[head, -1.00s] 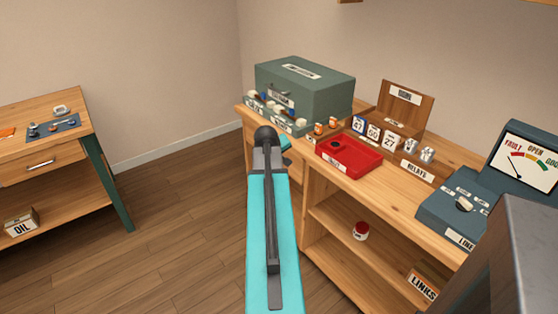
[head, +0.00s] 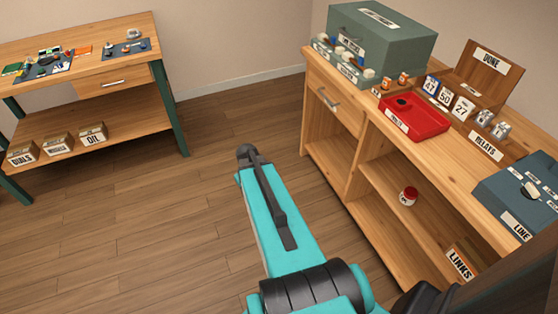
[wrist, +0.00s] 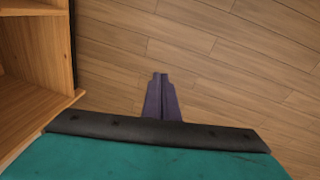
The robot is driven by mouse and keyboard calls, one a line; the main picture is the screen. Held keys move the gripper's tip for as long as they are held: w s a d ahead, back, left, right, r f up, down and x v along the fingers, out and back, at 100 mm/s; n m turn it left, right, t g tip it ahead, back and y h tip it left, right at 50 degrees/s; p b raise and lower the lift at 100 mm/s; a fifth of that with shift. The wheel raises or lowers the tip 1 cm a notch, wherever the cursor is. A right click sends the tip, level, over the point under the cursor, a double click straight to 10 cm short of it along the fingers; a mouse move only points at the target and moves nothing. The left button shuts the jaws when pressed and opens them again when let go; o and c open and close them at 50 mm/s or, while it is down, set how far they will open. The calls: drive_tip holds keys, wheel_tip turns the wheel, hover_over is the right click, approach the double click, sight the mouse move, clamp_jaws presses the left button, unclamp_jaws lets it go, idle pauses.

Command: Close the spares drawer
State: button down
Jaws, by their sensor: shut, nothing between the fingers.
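Two wooden drawers show in the head view, and neither carries a label that I can read. One drawer (head: 336,100) with a metal handle (head: 327,97) is at the left end of the right bench. It looks near flush with the bench front, but I cannot tell if it is fully shut. The other drawer (head: 113,82) is under the left table's top and looks flush. My gripper (wrist: 159,76) is shut and empty over the bare floor in the wrist view, apart from both drawers. In the head view I cannot make out its fingers.
The right bench (head: 385,150) carries a green-grey cabinet (head: 385,38), a red tray (head: 415,115) and a dial box (head: 520,195). Its open shelf holds a red jar (head: 408,196). The left table (head: 60,82) has labelled boxes below. Wooden floor (head: 150,230) between is free.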

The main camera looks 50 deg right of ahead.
drive_tip(key=s+a+f+n+g+y, duration=0.1)
drive_tip(key=s+a+f, duration=0.3)
drive_tip(key=a, duration=0.5)
drive_tip(key=s+a+f+g, duration=0.1)
drive_tip(key=s+a+f, duration=0.2)
drive_tip(key=a+f, duration=0.35)
drive_tip(key=s+a+f+n+g, duration=0.1)
drive_tip(key=s+a+f+g, duration=0.1)
drive_tip(key=s+a, duration=0.5)
drive_tip(key=s+a+f+n+g, duration=0.1)
drive_tip(key=s+a+f, duration=0.1)
drive_tip(key=s+a, duration=0.5)
drive_tip(key=shift+s+a+f+g+y, duration=0.2)
drive_tip(key=shift+a+f+g+y, duration=0.1)
drive_tip(key=shift+a+g, duration=0.1)
drive_tip(key=shift+s, duration=0.1)
